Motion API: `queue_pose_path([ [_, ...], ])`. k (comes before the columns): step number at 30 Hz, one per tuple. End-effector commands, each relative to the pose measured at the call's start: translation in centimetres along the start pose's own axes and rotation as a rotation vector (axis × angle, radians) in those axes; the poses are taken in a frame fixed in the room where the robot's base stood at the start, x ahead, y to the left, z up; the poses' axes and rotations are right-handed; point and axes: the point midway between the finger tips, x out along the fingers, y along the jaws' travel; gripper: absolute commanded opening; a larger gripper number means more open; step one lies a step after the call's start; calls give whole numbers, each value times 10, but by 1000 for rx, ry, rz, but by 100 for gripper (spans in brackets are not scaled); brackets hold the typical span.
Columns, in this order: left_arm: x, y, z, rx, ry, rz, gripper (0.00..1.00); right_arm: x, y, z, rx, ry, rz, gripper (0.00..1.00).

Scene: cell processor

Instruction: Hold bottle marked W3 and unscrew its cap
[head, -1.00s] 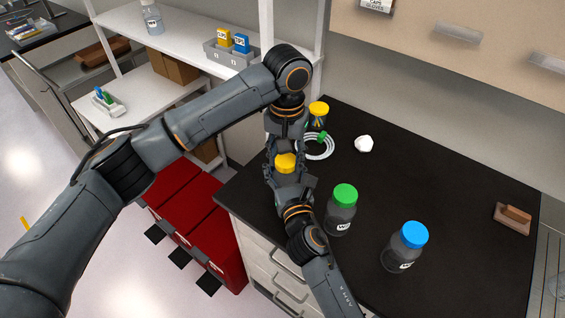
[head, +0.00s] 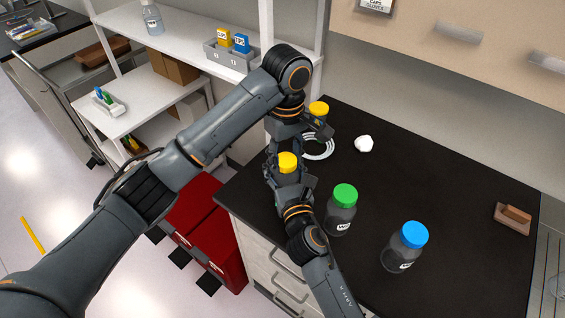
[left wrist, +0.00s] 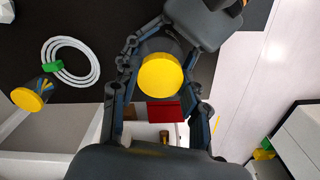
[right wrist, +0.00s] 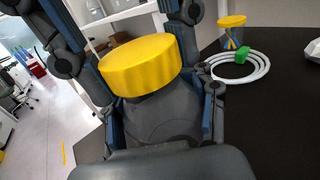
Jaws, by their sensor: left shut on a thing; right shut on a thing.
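A dark bottle with a yellow cap (head: 287,162) is upright, low between my two grippers at the near-left edge of the black bench. Its label is hidden, so I cannot read a mark on it. My right gripper (right wrist: 160,110) is shut on the bottle's body, below the cap. My left gripper (left wrist: 160,85) comes from above and behind, its fingers on either side of the yellow cap, shut on it; the exact contact is hard to see. The cap still sits on top of the bottle, seen in the right wrist view (right wrist: 140,65).
A green-capped bottle (head: 341,212) and a blue-capped bottle (head: 403,250) stand to the right on the bench. Behind are a yellow-lidded container (head: 319,109), a coiled white tube (head: 318,148) and a white lump (head: 364,144). The right bench area is mostly clear.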

Motion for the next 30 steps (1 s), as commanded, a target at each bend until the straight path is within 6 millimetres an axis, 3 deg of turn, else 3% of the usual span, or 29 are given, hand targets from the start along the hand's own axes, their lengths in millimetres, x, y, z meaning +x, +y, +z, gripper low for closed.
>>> queue_pose_path([
  [3,1,0,0,-88,-1,0,0,0,1,0,0,-1,1,0],
  [14,0,0,0,-134,0,0,0,0,1,1,0,-2,2,0],
  [24,0,0,0,-592,0,1,0,0,1,1,0,-2,2,0],
  [30,0,0,0,-651,0,2,0,0,1,1,0,-2,3,0],
])
